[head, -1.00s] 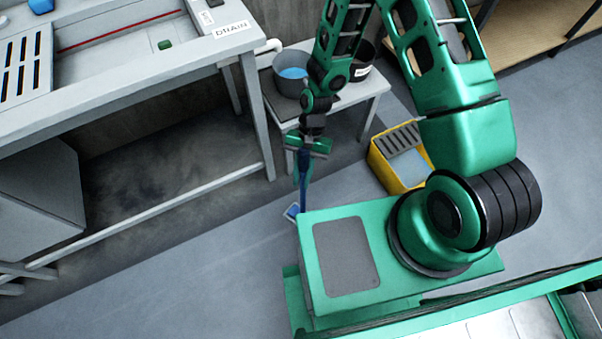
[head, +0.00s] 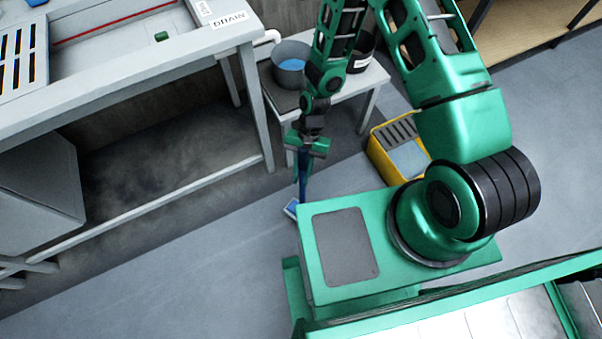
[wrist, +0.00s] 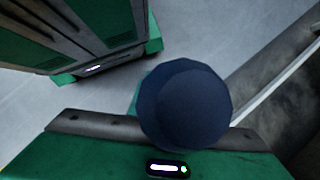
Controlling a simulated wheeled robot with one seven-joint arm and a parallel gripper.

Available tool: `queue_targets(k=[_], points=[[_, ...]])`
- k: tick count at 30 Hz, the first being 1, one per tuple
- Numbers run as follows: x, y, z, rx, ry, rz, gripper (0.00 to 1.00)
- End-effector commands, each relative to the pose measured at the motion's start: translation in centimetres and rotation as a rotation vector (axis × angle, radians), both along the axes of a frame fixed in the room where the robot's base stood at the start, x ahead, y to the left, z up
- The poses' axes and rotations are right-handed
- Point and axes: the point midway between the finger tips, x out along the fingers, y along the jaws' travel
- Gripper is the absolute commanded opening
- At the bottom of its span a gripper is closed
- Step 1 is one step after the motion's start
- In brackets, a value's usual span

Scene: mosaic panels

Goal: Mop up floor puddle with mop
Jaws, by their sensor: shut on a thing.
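The mop has a blue handle (head: 303,186), held roughly upright, with a blue and pale head (head: 291,208) low at the floor, partly hidden behind my green base. My gripper (head: 302,166) is shut on the upper handle. In the wrist view the dark blue round end of the handle (wrist: 185,105) faces the camera and hides the fingertips. I cannot tell whether the mop head touches the floor. A yellow mop bucket (head: 375,154) with a grey slotted wringer and bluish water stands to the right of the gripper. I cannot make out a distinct puddle.
A grey bench (head: 228,60) with a DRAIN label stands at the left, with dark floor beneath and a low rail (head: 150,212). A small table (head: 375,78) behind my gripper holds a water-filled pot (head: 291,78) and a black pot. Open floor (head: 180,265) lies left of my base.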

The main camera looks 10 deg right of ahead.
Motion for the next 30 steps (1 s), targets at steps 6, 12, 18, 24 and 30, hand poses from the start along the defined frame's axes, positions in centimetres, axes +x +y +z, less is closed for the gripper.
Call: queue_targets(k=[6,12,18,24,30], points=[[-1.7,-0.1,3.4,0.002,-0.001,0.007,0.0],[-2.2,-0.2,3.7,-0.001,0.0,0.009,0.0],[-2.3,-0.1,2.2,-0.001,0.002,0.009,0.0],[-2.3,0.0,0.3,0.0,0.001,0.011,0.0],[-2.3,0.1,-1.5,-0.001,0.002,0.014,0.0]])
